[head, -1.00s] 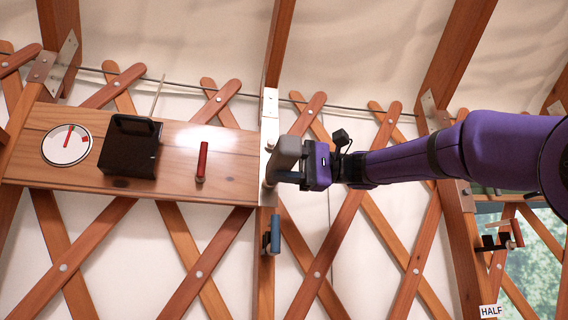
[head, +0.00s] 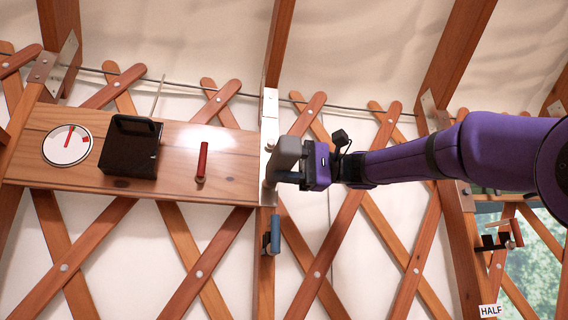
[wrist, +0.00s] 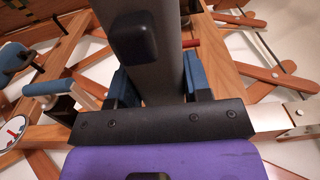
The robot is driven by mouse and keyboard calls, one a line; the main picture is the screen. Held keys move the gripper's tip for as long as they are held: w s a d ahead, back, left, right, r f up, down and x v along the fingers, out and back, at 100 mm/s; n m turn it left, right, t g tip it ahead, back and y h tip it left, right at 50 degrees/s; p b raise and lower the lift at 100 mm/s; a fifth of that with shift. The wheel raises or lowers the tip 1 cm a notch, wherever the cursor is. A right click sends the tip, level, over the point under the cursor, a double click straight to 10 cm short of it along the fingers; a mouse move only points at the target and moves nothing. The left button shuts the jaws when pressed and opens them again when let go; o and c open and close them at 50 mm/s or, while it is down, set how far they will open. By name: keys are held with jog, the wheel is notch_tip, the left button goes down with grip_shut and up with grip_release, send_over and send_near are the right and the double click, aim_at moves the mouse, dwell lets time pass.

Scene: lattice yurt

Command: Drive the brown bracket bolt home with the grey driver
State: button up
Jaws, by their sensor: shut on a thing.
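The grey driver (head: 286,153) is in my gripper (head: 298,174), against the metal-plated post in the head view. In the wrist view the driver (wrist: 160,80), with a dark raised block on its side, runs away between my two blue finger pads (wrist: 158,90), which are shut on it. The driver's far end is out of sight there. A pale metal bracket plate (head: 270,103) shows on the post above the driver. I cannot make out the brown bracket bolt; the driver and gripper cover part of the plate. Whether the driver touches a bolt cannot be told.
Left of the post a wooden board (head: 232,175) carries a red-handled lever (head: 202,160), a black box (head: 131,147) and a white dial (head: 67,145). A blue handle (head: 275,233) sits on the post below my gripper. A small fitting (head: 503,240) and a HALF label (head: 490,311) are at right.

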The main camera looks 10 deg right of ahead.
aim_at(292, 160)
jog(key=shift+r, duration=0.1)
jog(key=shift+s+d, duration=0.2)
jog(key=shift+s, duration=1.5)
jog(key=shift+s+d, duration=0.2)
jog(key=shift+s, duration=1.45)
jog(key=s+d, duration=0.1)
jog(key=s, duration=0.9)
jog(key=shift+d, duration=0.15)
